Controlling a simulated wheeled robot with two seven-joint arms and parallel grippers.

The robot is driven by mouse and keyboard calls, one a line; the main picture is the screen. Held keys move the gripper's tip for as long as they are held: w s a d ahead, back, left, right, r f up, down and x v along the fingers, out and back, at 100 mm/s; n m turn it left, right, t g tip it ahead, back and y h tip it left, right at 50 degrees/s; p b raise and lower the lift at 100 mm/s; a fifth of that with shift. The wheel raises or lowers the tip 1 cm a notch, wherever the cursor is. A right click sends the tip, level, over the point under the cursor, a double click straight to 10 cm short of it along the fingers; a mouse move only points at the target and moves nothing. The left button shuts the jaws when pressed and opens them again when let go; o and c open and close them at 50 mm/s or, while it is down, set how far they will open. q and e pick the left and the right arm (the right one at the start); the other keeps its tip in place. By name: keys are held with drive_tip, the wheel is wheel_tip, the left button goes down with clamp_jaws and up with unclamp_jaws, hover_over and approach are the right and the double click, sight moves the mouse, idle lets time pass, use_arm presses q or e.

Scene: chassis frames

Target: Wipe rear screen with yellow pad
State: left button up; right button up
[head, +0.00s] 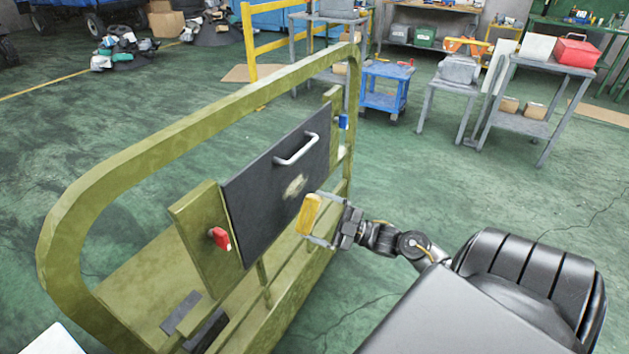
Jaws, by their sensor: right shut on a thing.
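The rear screen is a dark flat panel (260,200) held in an olive-green chassis frame (130,150), with a light handle (296,149) near its upper part. A pale smudge (293,186) shows on the panel, right of its middle. My right gripper (318,217) is shut on the yellow pad (308,214) and holds it upright in front of the panel's right part, just below the smudge. I cannot tell whether the pad touches the panel. My left gripper is not in view.
A red knob (219,238) sticks out at the panel's left and a blue one (343,121) at its right. A blue cart (386,88) and grey tables (545,65) stand behind. The green floor right of the frame is mostly clear.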

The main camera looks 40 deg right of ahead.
drive_tip(key=shift+s+d+p, duration=0.2)
drive_tip(key=shift+s+p, duration=0.05)
drive_tip(key=shift+s, duration=0.45)
drive_tip(key=shift+s+d+p, duration=0.2)
drive_tip(key=shift+s+p, duration=0.05)
drive_tip(key=shift+s, duration=0.45)
